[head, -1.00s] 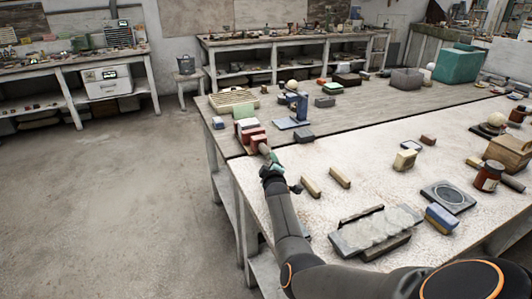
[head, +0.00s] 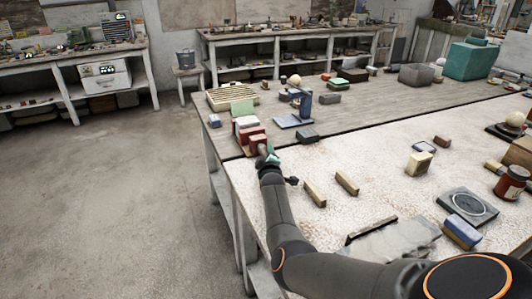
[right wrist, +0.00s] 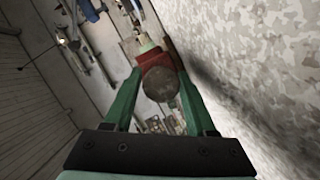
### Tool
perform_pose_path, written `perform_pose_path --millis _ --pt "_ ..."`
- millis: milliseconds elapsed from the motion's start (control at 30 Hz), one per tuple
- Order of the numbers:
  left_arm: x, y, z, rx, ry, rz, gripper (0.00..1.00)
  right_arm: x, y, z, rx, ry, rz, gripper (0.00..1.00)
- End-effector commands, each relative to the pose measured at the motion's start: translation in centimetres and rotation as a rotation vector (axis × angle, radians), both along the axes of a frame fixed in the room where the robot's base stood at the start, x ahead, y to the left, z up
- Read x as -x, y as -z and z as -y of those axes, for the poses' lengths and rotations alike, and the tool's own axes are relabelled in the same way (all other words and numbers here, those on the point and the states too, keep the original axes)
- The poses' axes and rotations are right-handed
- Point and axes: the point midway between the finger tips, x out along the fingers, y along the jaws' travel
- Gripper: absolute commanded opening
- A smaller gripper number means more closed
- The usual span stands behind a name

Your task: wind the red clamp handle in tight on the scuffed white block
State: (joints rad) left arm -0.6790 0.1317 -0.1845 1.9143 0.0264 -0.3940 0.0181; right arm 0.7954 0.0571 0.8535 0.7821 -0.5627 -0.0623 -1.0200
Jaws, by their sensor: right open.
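The red clamp (head: 254,138) stands at the left edge of the long table, with the whitish block (head: 245,122) in it. In the right wrist view the red clamp body (right wrist: 150,62) lies beyond a round, dull brown handle end (right wrist: 160,83). My right gripper (head: 267,160) is at the near end of the clamp. Its green fingers stand open on either side of the handle end; whether either touches it I cannot tell. The contact between clamp and block is hidden. My left gripper is not in view.
A green block (head: 242,107) stands behind the clamp, near a slatted wooden tray (head: 233,97). A blue stand (head: 302,108) and a dark block (head: 307,136) are to the right. Two wooden bars (head: 315,193) lie right of my forearm. Open floor lies left of the table.

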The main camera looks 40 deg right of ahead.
Motion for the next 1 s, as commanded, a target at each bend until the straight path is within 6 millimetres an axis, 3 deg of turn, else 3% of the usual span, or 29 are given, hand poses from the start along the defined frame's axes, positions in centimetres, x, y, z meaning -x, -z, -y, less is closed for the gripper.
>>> perform_pose_path --millis 567,1000 --pt "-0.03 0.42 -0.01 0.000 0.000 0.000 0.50 -0.20 0.28 -0.12 -0.001 0.001 0.000 0.56" --pt "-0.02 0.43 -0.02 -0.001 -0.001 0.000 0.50 -0.19 0.27 -0.10 -0.001 0.001 0.000 0.07"
